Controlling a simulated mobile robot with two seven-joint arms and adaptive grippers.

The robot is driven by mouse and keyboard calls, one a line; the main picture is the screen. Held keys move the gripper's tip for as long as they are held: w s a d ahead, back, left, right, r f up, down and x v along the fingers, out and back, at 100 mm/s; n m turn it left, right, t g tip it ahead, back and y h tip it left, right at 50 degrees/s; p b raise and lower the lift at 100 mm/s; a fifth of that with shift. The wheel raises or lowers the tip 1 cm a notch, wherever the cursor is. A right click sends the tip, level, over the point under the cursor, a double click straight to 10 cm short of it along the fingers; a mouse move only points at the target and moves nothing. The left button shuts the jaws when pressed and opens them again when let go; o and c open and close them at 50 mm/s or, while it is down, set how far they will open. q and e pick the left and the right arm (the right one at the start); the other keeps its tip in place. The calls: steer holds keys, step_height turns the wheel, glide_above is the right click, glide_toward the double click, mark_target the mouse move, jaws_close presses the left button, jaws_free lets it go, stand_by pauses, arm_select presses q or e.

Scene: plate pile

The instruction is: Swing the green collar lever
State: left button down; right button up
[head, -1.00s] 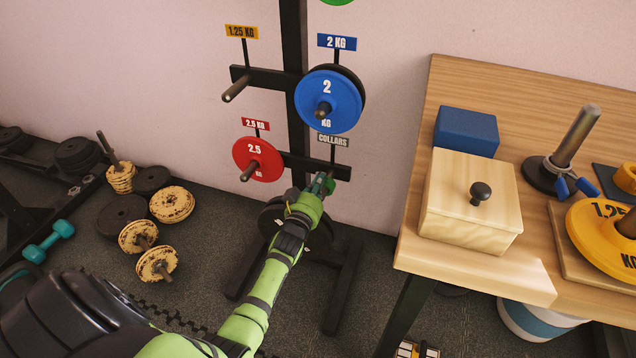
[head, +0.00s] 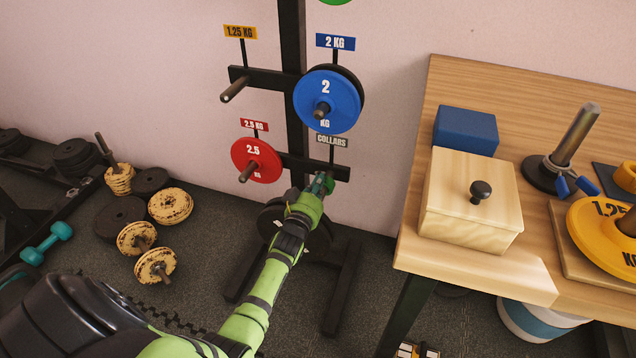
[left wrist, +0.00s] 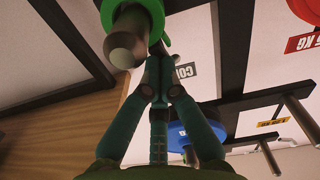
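The green collar (left wrist: 153,14) sits around a bare metal peg (left wrist: 127,42) in the left wrist view. In the head view my left gripper (head: 322,184) is at the lower right peg of the rack, under the grey COLLARS sign (head: 332,141), and hides most of the collar. My right gripper is not in view.
The black rack (head: 294,45) holds a blue 2 kg plate (head: 341,92) above my gripper and a red 2.5 kg plate (head: 252,166) to its left. A wooden table (head: 480,268) with a lidded box (head: 462,226) stands at the right. Dumbbells (head: 46,245) lie on the floor at left.

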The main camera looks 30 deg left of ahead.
arm_select(q)
steer(key=shift+w+f+b, duration=0.25)
steer(key=shift+f+b, duration=0.15)
steer(key=shift+f, duration=0.05)
stand_by(0.5)
